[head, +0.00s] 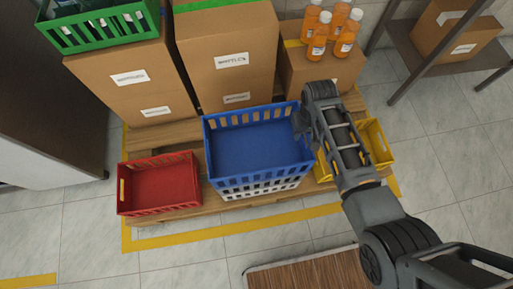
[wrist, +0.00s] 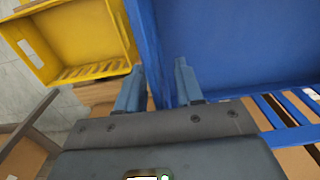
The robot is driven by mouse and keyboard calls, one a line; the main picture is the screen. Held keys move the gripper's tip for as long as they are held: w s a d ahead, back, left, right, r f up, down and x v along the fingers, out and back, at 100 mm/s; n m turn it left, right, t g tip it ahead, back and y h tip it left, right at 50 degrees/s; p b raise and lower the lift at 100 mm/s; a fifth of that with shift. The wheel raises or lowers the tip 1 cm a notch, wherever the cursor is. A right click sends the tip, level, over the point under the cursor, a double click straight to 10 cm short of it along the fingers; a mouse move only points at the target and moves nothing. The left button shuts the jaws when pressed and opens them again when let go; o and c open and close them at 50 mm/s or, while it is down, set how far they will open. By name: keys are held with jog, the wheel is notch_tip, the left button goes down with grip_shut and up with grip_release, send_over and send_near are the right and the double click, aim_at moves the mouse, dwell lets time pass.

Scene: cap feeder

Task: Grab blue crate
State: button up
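The blue crate (head: 258,142) is empty and stands upright on a white crate (head: 262,188) in the middle of the pallet in the head view. My gripper (head: 306,128) is at the right side wall of the blue crate. In the wrist view, the blue crate (wrist: 235,45) fills the right half, and my gripper (wrist: 159,78) straddles its wall. One finger is outside the wall and the other is inside, with the fingers apart. The head view does not show the fingertips clearly because my arm covers them.
A red crate (head: 160,186) sits left on the pallet. A yellow crate (head: 376,143) stands right, partly behind my arm. Cardboard boxes (head: 228,60) rise behind, with a green crate (head: 98,24) and orange bottles (head: 331,30) on top. The tiled floor in front is mostly free.

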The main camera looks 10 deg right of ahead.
jog(key=shift+c, duration=0.3)
grip_shut()
dwell(1.1)
